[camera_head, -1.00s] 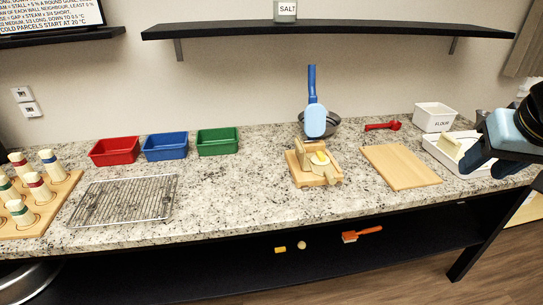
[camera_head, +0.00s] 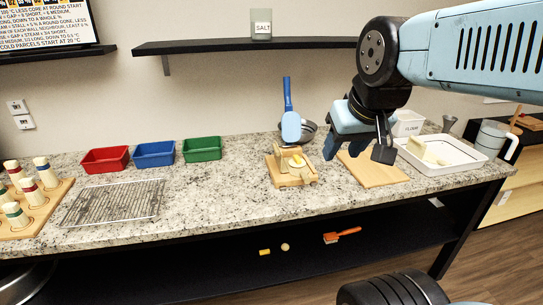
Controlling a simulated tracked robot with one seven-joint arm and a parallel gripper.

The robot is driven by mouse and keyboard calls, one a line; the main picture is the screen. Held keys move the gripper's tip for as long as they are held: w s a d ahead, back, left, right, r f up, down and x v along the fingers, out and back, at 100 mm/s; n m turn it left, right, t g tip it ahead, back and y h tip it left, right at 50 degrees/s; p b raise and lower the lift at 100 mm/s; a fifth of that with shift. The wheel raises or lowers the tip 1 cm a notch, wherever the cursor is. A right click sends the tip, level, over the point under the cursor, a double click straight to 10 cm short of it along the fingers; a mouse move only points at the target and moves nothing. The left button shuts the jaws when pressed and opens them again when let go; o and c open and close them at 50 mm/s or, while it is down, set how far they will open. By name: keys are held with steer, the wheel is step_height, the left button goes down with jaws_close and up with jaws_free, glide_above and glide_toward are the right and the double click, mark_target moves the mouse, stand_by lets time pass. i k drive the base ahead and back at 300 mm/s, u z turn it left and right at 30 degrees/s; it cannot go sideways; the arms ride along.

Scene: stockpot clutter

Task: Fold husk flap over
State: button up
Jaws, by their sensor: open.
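A small wooden stand (camera_head: 285,178) sits on the counter right of centre. On it lies a pale husk piece with a yellow filling (camera_head: 296,161); which part is the flap is too small to tell. My gripper (camera_head: 358,150) is open and empty, fingers pointing down, to the right of the stand and above the wooden board (camera_head: 375,171). It appears apart from the husk. My arm comes in from the upper right and hides part of the wall and counter back.
A pan with a blue-handled tool (camera_head: 291,125) stands behind the stand. A white tray (camera_head: 470,157) holds a pale block. Red (camera_head: 105,160), blue (camera_head: 154,154) and green (camera_head: 202,149) bins and a wire rack (camera_head: 115,202) are left. The counter between rack and stand is clear.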

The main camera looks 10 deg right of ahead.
mark_target(283, 169)
steer(key=u, duration=0.1)
steer(key=i, duration=1)
steer(key=z, duration=0.65)
steer(key=k, duration=0.35)
steer(key=u, duration=0.05)
